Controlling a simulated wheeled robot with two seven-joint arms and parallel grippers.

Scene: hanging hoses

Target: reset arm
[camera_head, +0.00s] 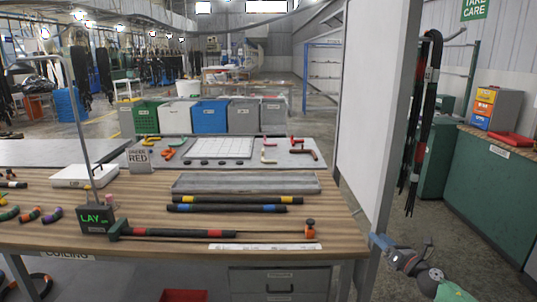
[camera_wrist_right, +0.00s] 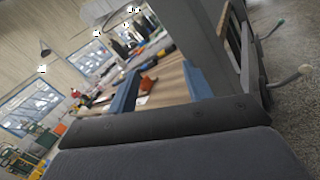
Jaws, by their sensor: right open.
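My right gripper (camera_head: 379,243) is at the lower right of the head view, beside the table's right end. In the right wrist view its two blue fingers (camera_wrist_right: 166,96) stand apart with nothing held between them. My left gripper is out of view. Black hoses (camera_head: 427,110) hang from a hook at the right, above and beyond my right gripper. On the wooden table (camera_head: 345,228) lie a hose with yellow bands (camera_head: 228,199), one with blue bands (camera_head: 228,208) and one with red bands (camera_head: 180,233).
A white upright panel (camera_head: 374,90) stands past the table's right end, close to my right arm. A green cabinet (camera_head: 487,190) is further right. A grey tray (camera_head: 246,183), a LAY sign (camera_head: 95,219) and an orange-capped fitting (camera_head: 310,228) are on the table. Floor shows between table and cabinet.

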